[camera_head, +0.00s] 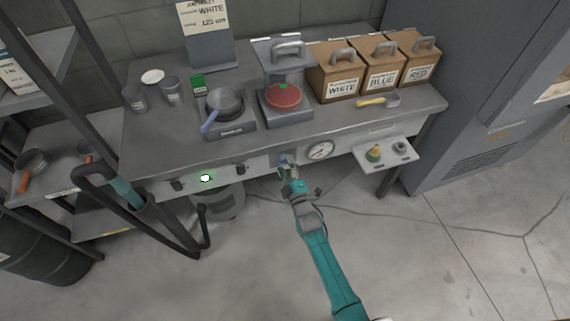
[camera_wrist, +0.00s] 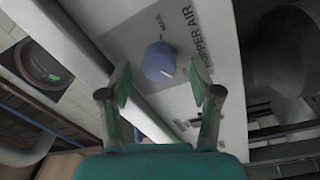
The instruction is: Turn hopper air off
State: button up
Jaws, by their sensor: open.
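The hopper air knob (camera_wrist: 160,62) is a round blue knob with a pale pointer mark. It sits on a light panel labelled "HOPPER AIR" (camera_wrist: 192,58), with "MAX" printed near it, in the wrist view. In the head view the knob (camera_head: 283,159) shows on the bench's front panel, left of a round gauge. My gripper (camera_wrist: 160,95) is open and empty. Its two fingers lie on either side of the knob's line, short of it and not visibly touching it. In the head view my gripper (camera_head: 288,172) is just in front of the panel, partly covering the knob area.
A round dial gauge (camera_head: 320,151) is right of the knob. A small shelf (camera_head: 398,162) with a yellow-topped item juts out farther right. A green light (camera_head: 205,178) and dark knobs are to the left. Boxes (camera_head: 381,78) labelled WHITE, BLUE and RED stand on the bench.

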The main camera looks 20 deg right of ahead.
jog(key=s, duration=1)
jog(key=shift+s+f, duration=0.4)
jog(key=shift+d, duration=0.1)
jog(key=s+r+m+g, duration=0.1)
jog(key=s+r+m, duration=0.15)
jog(key=s, duration=1.05)
jog(key=s+r+m+g, duration=0.15)
jog(key=s+m, duration=0.25)
jog(key=s, duration=0.9)
jog(key=s+r+m+g, duration=0.1)
jog(key=s+r+m, duration=0.5)
jog(key=s+r, duration=0.9)
jog(key=shift+s+r+m, duration=0.3)
jog(key=shift+s+m, duration=0.05)
jog(key=shift+s, duration=0.1)
jog(key=shift+g, duration=0.25)
